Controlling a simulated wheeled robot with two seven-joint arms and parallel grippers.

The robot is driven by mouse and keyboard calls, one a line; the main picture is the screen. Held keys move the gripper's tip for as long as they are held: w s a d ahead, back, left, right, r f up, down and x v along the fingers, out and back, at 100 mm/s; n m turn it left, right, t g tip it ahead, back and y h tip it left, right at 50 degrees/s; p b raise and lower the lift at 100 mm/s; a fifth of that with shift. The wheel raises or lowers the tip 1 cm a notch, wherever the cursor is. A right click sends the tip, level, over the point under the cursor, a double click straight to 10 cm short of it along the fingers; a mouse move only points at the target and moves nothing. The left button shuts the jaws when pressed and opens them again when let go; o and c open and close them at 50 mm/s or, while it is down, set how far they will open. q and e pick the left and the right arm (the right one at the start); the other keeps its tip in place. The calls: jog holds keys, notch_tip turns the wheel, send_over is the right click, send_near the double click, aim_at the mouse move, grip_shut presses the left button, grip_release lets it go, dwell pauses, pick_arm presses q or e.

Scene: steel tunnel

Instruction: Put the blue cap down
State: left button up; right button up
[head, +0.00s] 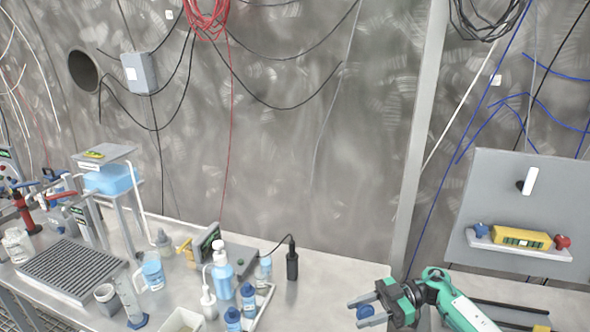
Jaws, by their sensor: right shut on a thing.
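My right gripper (360,311) is at the bottom of the head view, right of centre, over the front part of the steel bench. It is shut on a small blue cap (365,311), which shows between its two grey fingers. Whether the cap touches the bench cannot be told. My left gripper is not in view.
Left of the gripper are a tray (264,300) with blue-capped bottles, a wash bottle (222,275) and a black handheld device (292,262). A ribbed grey plate (68,270) lies further left. A wall panel shelf (520,248) at right holds a yellow block. Bare bench (325,280) lies between.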

jog(key=a, duration=0.1)
jog(key=s+a+m+t, duration=0.1)
jog(key=a, duration=0.1)
jog(key=shift+f+t, duration=0.1)
jog(key=shift+t, duration=0.2)
jog(key=a+m+t, duration=0.2)
jog(key=t, duration=0.1)
jog(key=shift+s, duration=0.35)
jog(key=m+t+h, duration=0.8)
jog(key=m+t, duration=0.4)
jog(key=t, duration=0.1)
send_near(361, 313)
jog(key=shift+w+a, duration=1.45)
jog(key=shift+a, duration=0.2)
jog(key=shift+s+d+f+m+t+h, duration=0.25)
jog(key=shift+s+d+m+t+h, duration=0.15)
jog(key=shift+s+d+m+h, duration=0.65)
jog(key=shift+s+d+f+m+t+h, duration=0.25)
jog(key=shift+s+d+m+t+h, duration=0.2)
jog(key=shift+s+m+h, duration=0.65)
jog(key=shift+s+d+f+m+t+h, duration=0.3)
jog(key=shift+s+d+m+h, duration=0.45)
jog(key=shift+s+h, duration=0.8)
jog(key=shift+w, duration=0.25)
